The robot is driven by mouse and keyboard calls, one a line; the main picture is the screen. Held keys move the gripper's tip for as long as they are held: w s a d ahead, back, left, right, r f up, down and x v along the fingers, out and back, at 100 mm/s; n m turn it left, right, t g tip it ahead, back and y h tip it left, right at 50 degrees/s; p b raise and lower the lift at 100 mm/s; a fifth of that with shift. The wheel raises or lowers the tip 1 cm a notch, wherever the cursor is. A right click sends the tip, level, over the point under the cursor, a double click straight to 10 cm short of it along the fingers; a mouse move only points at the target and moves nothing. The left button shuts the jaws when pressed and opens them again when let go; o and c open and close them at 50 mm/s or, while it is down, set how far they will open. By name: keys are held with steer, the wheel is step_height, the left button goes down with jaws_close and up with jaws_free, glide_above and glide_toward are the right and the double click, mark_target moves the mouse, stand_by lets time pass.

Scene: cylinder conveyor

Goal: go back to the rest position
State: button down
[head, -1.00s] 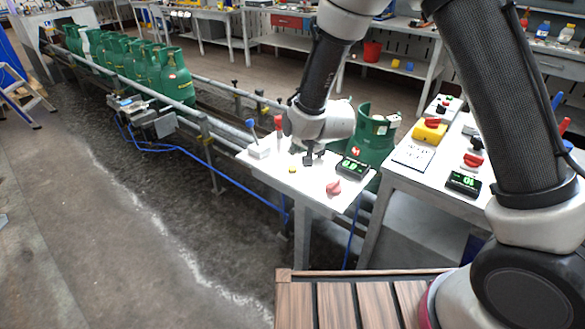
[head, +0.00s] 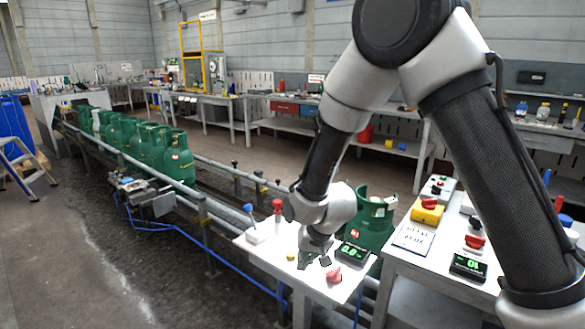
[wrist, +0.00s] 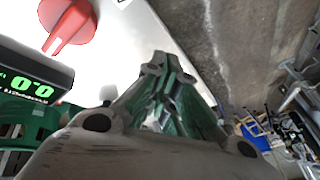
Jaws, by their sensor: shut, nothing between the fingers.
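My gripper (head: 316,259) hangs at the end of my arm over the small white control table (head: 318,281) in the head view. In the wrist view its fingers (wrist: 165,75) are closed together with nothing between them. A red knob (head: 333,275) stands on the table just right of the fingertips. The knob also shows in the wrist view (wrist: 72,24), apart from the fingers. A black display with green digits (head: 352,252) sits beside the knob.
A blue-topped lever (head: 251,222) and a red-topped lever (head: 277,210) stand left of my gripper. A green gas cylinder (head: 374,225) stands behind it. Several more cylinders (head: 178,160) line the conveyor at left. A second white table (head: 425,262) holds yellow and red switches. Open floor (head: 60,270) lies at left.

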steer(key=s+d+r, duration=0.1)
steer(key=s+d+r+n+g, duration=0.1)
steer(key=s+d, duration=0.1)
steer(key=s+d+r+n+g, duration=0.1)
steer(key=s, duration=0.1)
steer(key=shift+s+d+r+h, duration=0.1)
steer(key=shift+d+r+h, duration=0.25)
steer(key=shift+h, duration=0.05)
steer(key=s+d+r+m+t+h, duration=0.1)
steer(key=s+d+r, duration=0.8)
steer(key=d+r, duration=0.3)
steer(key=s+d+r+m+t+h, duration=0.1)
steer(key=s+d+r, duration=0.8)
steer(key=d, duration=0.7)
step_height(320, 180, up, 4)
steer(key=shift+s+d+f, duration=0.25)
steer(key=shift+d, duration=0.15)
